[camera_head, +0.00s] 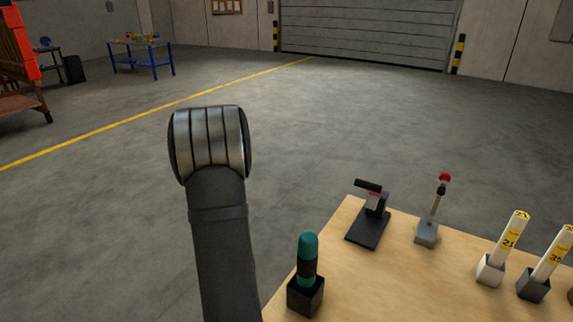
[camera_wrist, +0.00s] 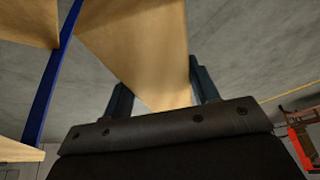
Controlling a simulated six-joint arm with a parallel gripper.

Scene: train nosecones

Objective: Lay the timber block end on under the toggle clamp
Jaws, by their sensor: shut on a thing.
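In the wrist view, my gripper (camera_wrist: 163,92) is shut on a pale wooden piece, which looks like the timber block (camera_wrist: 145,50). The block stretches away from the fingers to the top edge, where the picture cuts it off. In the head view, what looks like the toggle clamp (camera_head: 369,222) stands near the far left corner of the wooden table. It has a black base and a black arm with a red part. My gripper and the block are not visible in the head view, and the clamp cannot be made out in the wrist view.
The wooden table (camera_head: 390,285) also holds a red-knobbed lever (camera_head: 430,222), a teal-handled item (camera_head: 306,275) in a black block, and two numbered white sticks (camera_head: 504,248) in holders. In the wrist view, a blue bar (camera_wrist: 52,75) and wooden surfaces lie left of the block.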

